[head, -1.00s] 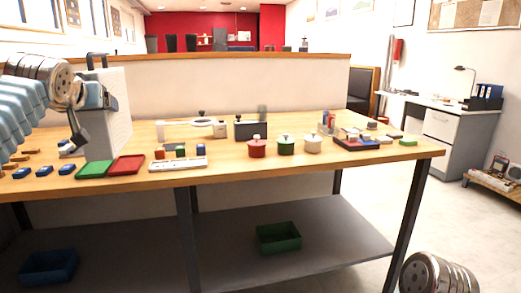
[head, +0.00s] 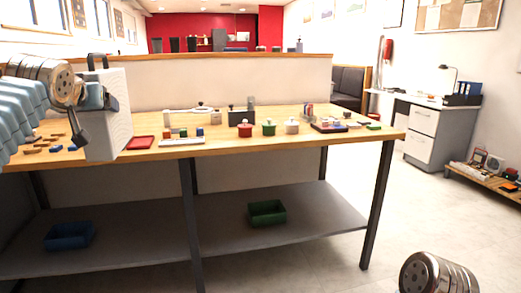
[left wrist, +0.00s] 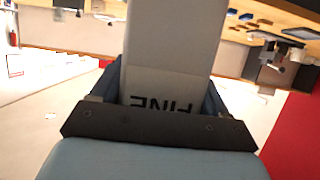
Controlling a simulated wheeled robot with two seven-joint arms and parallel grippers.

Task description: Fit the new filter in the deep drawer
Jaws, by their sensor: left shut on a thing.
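A white box-shaped filter (head: 110,118) with a dark handle on top is upright at the left of the head view, in front of the bench. My left gripper (head: 82,130) is shut on it. In the left wrist view the pale filter (left wrist: 172,50) fills the space between the fingers, and dark lettering like "FINE" shows upside down. At the right, a white drawer unit (head: 423,120) stands under the desk; its two visible fronts look shut. I cannot tell whether one is the deep drawer. My right gripper is out of view.
A wooden bench (head: 300,140) carries a red tray (head: 141,143), small lidded pots (head: 269,128) and other items. A blue bin (head: 69,236) and a green bin (head: 267,212) sit on its lower shelf. A low rack (head: 485,175) stands far right. The floor between bench and desk is clear.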

